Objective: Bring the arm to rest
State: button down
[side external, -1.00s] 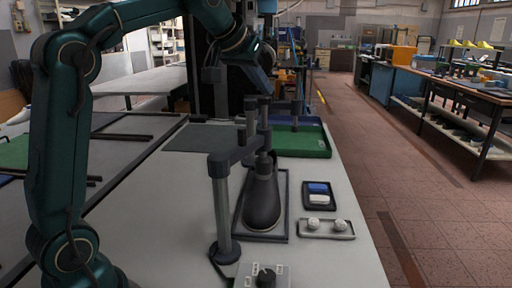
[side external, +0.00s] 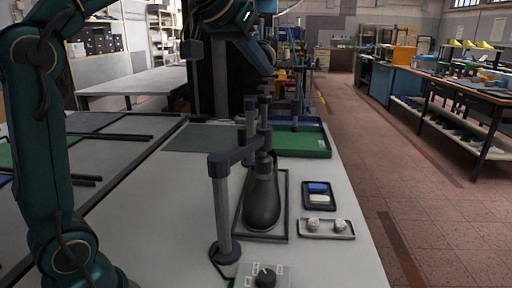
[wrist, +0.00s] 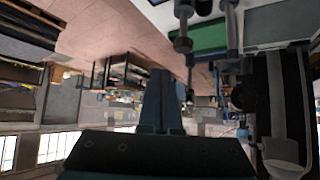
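My gripper (side external: 264,66) is raised above the far part of the bench in the side view, tilted down to the right. In the wrist view its two fingers (wrist: 163,78) lie close together with no visible gap, and nothing shows between them. The dark shoe last (side external: 262,200) stands in a shallow tray (side external: 266,238) on the bench, well below and in front of the gripper. The gripper touches nothing that I can see.
A grey post with a clamp arm (side external: 223,205) stands beside the last. A small tray with blue and white blocks (side external: 319,195), a tray with two white knobs (side external: 327,229) and a control box (side external: 262,276) sit nearby. A green tray (side external: 303,143) lies farther back.

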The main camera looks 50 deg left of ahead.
jog(key=s+d+f+m+g, duration=0.1)
jog(key=s+d+f+g, duration=0.1)
jog(key=s+f, duration=0.8)
jog(key=s+d+f+m+g+h, duration=0.1)
jog(key=s+d+f, duration=0.4)
jog(key=s+f, duration=0.4)
jog(key=shift+s+f+g+h, duration=0.3)
jog(key=shift+s+f+g, duration=0.1)
jog(key=shift+f, duration=0.35)
